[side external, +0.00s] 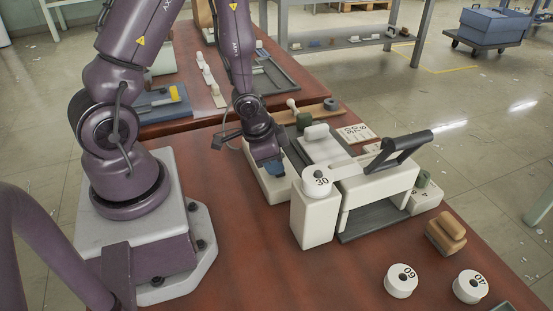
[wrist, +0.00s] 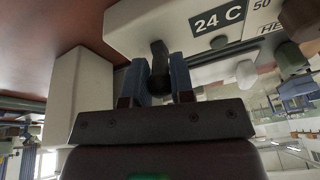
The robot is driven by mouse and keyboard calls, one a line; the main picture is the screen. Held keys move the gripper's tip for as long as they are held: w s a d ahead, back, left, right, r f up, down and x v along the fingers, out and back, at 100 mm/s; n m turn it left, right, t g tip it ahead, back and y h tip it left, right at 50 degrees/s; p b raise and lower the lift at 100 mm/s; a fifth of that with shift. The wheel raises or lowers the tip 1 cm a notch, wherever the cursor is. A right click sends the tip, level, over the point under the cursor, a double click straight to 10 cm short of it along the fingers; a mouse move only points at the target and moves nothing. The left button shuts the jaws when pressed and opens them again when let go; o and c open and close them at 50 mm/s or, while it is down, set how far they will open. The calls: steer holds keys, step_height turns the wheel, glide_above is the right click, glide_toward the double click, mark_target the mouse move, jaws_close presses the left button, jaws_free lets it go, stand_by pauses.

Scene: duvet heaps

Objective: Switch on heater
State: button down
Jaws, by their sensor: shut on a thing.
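The heater (wrist: 150,25) is a white housing with a "24 C" label and part of a word starting "HE" in the wrist view. A dark switch lever (wrist: 159,57) sticks out from its face. My gripper (wrist: 161,82) has its two blue fingers on either side of this lever and is shut on it. In the side external view my gripper (side external: 267,165) is low over a white housing (side external: 268,189), which seems to be the heater. The lever is hidden there, and I cannot tell its on or off position.
A white press-like device (side external: 378,190) with a dark handle stands to the right. In front of it is a white block (side external: 315,220) with a "30" weight (side external: 320,182) on top. Weights marked 60 (side external: 401,281) and 40 (side external: 470,286) lie near the front right. The front middle of the table is clear.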

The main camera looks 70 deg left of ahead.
steer(key=shift+s, duration=0.1)
stand_by(0.3)
steer(key=c, duration=1)
jaws_free()
